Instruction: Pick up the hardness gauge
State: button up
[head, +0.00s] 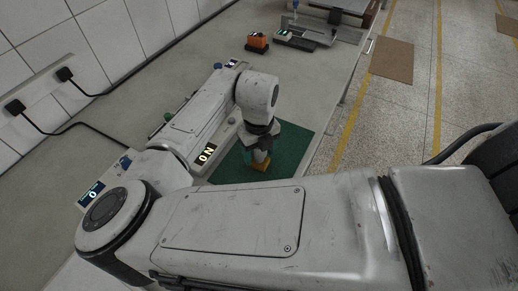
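My gripper (261,157) points down over a green mat (290,150) on the bench, mostly seen from above and behind. A small yellow-orange object (260,167) shows right under its fingertips at the mat. I cannot tell whether the fingers are around it or only above it. An orange and black device (257,42) stands on the bench farther back, well away from my gripper. I cannot tell for sure which of these two is the hardness gauge. The opening of the fingers is too small and hidden to read.
A long grey instrument with an "ON" label (206,154) lies left of the mat. A small display unit (92,192) is at the left. A flat grey device (305,38) sits at the back. Black cables run from wall sockets (40,88). The bench's right edge is close to the mat.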

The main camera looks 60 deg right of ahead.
jog(key=c, duration=1.1)
jog(key=shift+r, duration=0.2)
